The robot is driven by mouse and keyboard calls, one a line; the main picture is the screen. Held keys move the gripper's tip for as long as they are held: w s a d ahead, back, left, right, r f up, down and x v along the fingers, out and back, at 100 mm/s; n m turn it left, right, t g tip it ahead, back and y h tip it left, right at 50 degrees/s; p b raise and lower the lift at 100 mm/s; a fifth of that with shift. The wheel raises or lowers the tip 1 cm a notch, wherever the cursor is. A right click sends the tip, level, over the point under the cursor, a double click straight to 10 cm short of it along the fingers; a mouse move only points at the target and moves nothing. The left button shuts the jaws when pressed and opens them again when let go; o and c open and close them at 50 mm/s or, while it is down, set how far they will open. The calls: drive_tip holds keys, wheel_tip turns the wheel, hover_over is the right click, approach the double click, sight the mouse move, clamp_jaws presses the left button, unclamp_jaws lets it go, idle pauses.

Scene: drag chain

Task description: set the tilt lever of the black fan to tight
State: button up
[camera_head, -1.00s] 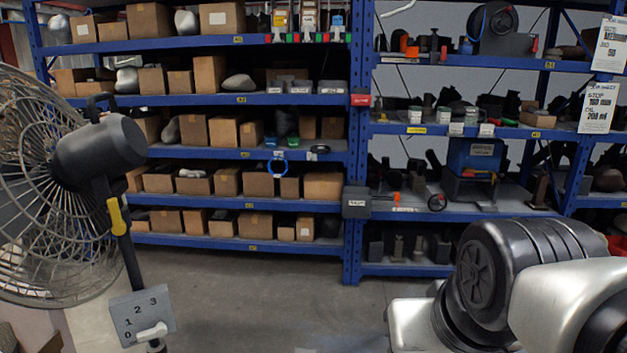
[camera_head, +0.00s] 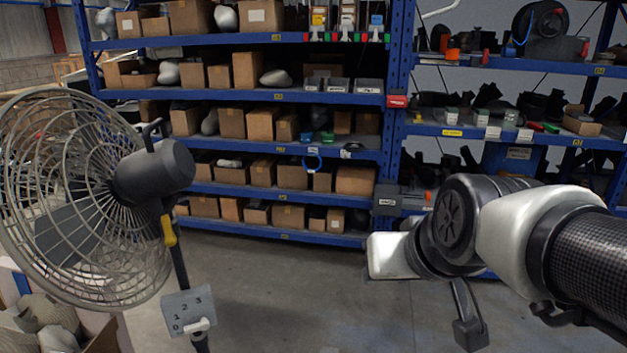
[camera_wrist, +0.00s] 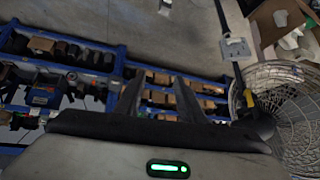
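The black fan (camera_head: 152,172) stands at the left in the head view, its wire cage facing left and its dark motor housing to the right. The yellow tilt lever (camera_head: 168,230) hangs down along the post just below the housing. In the wrist view the fan (camera_wrist: 262,124) is at the right and the yellow lever (camera_wrist: 249,98) shows small beside its housing. My gripper (camera_wrist: 160,85) shows two dark fingers apart with nothing between them. It is well away from the fan. In the head view my arm is at the right and its fingers cannot be made out.
A grey control box (camera_head: 189,311) with numbers and a white knob sits on the fan post. Blue shelves (camera_head: 282,97) with boxes fill the back. An open carton (camera_head: 106,335) stands at the lower left. The grey floor (camera_head: 290,300) between fan and arm is clear.

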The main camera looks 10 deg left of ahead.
drive_tip(key=w+a+f+n+t+y+b, duration=0.1)
drive_tip(key=w+a, duration=0.4)
drive_tip(key=a, duration=0.2)
drive_tip(key=w+a+f+n+t+y+b, duration=0.1)
drive_tip(key=w+a+y, duration=0.1)
drive_tip(key=w+a, duration=0.3)
drive_tip(key=n+t+y+b, duration=0.2)
drive_tip(key=t+y+b, duration=0.15)
drive_tip(key=t, duration=0.25)
approach(168, 230)
drive_tip(key=shift+y, duration=0.25)
drive_tip(key=p+x, duration=0.2)
drive_tip(key=x, duration=0.7)
drive_tip(key=shift+d, duration=0.1)
clamp_jaws()
